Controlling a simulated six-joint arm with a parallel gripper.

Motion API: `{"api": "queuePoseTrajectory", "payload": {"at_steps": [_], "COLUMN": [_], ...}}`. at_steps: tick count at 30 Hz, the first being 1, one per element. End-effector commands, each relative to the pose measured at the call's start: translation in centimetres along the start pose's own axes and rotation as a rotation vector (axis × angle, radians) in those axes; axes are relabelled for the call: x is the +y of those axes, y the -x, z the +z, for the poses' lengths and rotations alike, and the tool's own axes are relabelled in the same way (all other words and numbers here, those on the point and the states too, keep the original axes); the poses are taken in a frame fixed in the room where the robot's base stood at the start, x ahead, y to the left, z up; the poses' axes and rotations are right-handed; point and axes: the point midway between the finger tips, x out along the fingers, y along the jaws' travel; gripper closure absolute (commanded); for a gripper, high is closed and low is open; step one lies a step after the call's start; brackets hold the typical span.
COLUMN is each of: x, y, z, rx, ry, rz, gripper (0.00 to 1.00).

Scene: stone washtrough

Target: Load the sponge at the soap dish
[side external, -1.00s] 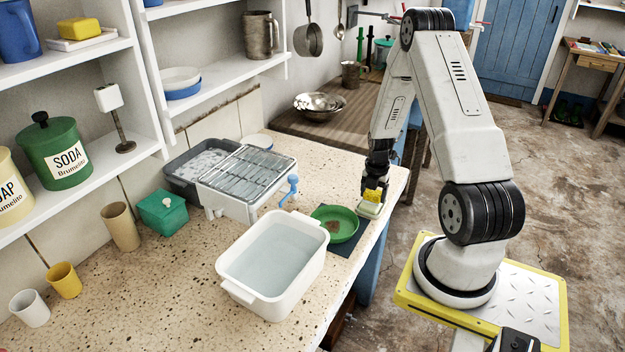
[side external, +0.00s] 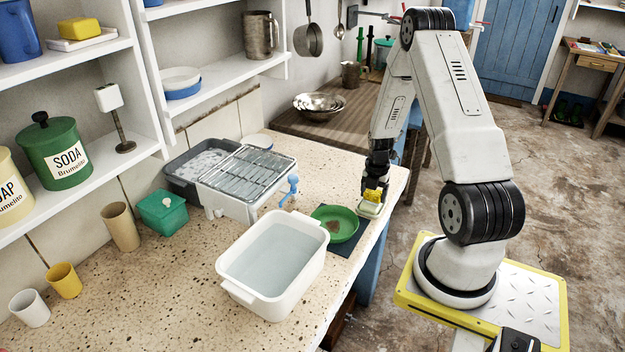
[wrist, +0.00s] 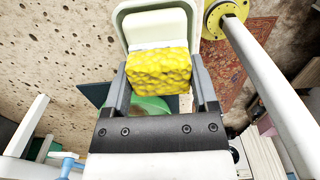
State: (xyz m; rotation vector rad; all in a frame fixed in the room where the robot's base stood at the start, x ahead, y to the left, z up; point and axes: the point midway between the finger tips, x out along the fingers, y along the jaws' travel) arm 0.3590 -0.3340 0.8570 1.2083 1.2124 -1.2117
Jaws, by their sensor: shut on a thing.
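The yellow sponge (wrist: 157,70) is between the two fingers of my gripper (wrist: 160,85) in the wrist view. My gripper is shut on it. In the side view my gripper (side external: 374,190) points down at the counter's right edge, with the sponge (side external: 372,195) at its tips. A pale soap dish (wrist: 152,27) with a white bar in it lies under the sponge in the wrist view. In the side view the soap dish (side external: 369,210) shows just below the sponge. I cannot tell whether the sponge touches the bar.
A green plate (side external: 345,222) with a brown thing on it sits on a dark mat left of the soap dish. A white basin of water (side external: 240,285) stands in front. A wire rack (side external: 250,172) is behind. The counter's right edge is close to my gripper.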

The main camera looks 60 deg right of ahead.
Motion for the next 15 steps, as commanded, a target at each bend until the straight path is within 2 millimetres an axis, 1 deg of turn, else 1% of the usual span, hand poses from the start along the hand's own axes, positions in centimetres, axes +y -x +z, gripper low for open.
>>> {"api": "queuePoseTrajectory", "payload": {"at_steps": [15], "x": [0.1], "y": [3.1], "z": [0.1], "rx": [-0.004], "ry": [0.000], "rz": [0.003], "gripper": [0.72]}}
